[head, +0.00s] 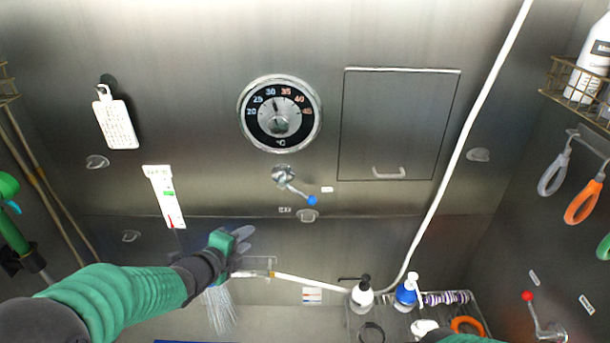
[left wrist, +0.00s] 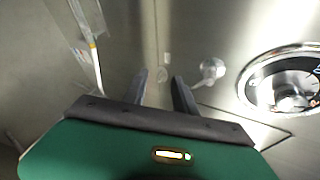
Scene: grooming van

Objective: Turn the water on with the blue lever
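The blue-tipped lever (head: 311,200) is on the steel wall below the round temperature dial (head: 280,113). Its metal arm slopes down to the right from a round mount, (head: 283,176) on the wall. My left gripper (head: 246,238) is below and left of the lever, apart from it. In the left wrist view its two fingers (left wrist: 161,88) stand apart with nothing between them. The lever's mount (left wrist: 212,69) shows there beyond the right finger; the blue tip cannot be made out. My right gripper is out of view.
A white hose (head: 465,130) runs down the wall to a nozzle below my left gripper; pale streaks (head: 220,310) like spray fan down there. Bottles (head: 362,296) stand on a rack at lower right. A red-tipped lever (head: 528,297) is on the right wall.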

